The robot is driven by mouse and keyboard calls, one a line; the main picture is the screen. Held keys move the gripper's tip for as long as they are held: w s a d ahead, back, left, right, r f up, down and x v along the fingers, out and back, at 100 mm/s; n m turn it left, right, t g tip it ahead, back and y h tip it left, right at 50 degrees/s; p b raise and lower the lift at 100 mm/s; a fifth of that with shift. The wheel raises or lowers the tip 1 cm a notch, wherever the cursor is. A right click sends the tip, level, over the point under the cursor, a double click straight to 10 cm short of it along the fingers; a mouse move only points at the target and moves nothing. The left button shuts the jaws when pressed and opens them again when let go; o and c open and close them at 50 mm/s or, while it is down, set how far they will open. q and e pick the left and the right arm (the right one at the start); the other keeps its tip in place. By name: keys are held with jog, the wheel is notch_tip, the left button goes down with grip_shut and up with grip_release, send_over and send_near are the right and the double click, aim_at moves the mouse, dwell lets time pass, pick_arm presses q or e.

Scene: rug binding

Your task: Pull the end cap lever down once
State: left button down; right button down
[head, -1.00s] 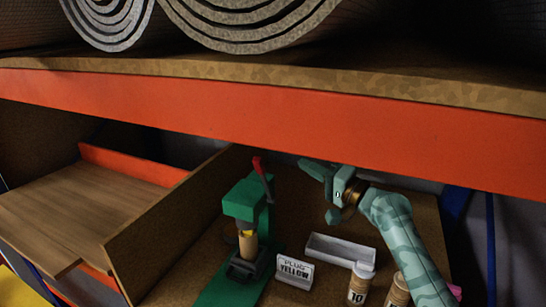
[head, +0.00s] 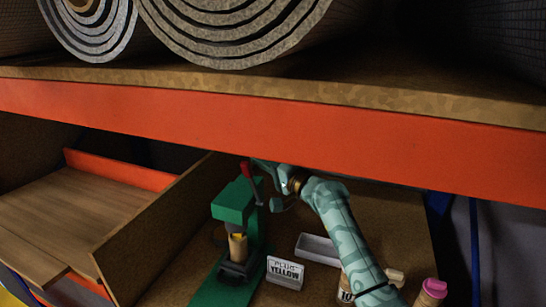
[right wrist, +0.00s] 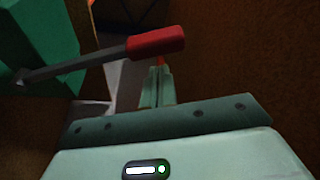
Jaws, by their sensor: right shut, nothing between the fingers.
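The green press (head: 233,203) stands below the orange beam. Its lever has a red handle (head: 246,170) that points up. A tan tube (head: 238,249) with a yellow plug (head: 239,235) at its top stands upright in the press. My right gripper (head: 259,164) is just right of the red handle, partly hidden by the beam. In the right wrist view the shut, empty fingers (right wrist: 157,86) are close to the red handle (right wrist: 157,42) on its grey rod (right wrist: 75,66). I cannot tell whether they touch it. My left gripper is not in view.
An orange beam (head: 260,126) and a shelf with rolled rugs (head: 230,30) hang over the press. A wooden divider (head: 145,235) stands left.

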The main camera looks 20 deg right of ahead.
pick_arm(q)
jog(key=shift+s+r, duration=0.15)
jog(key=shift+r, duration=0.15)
pick_arm(e)
jog(key=shift+s+a+f, duration=0.3)
jog(key=shift+s+a, duration=0.2)
jog(key=shift+s, duration=0.25)
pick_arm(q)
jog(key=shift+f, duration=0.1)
pick_arm(e)
jog(key=shift+s, duration=0.1)
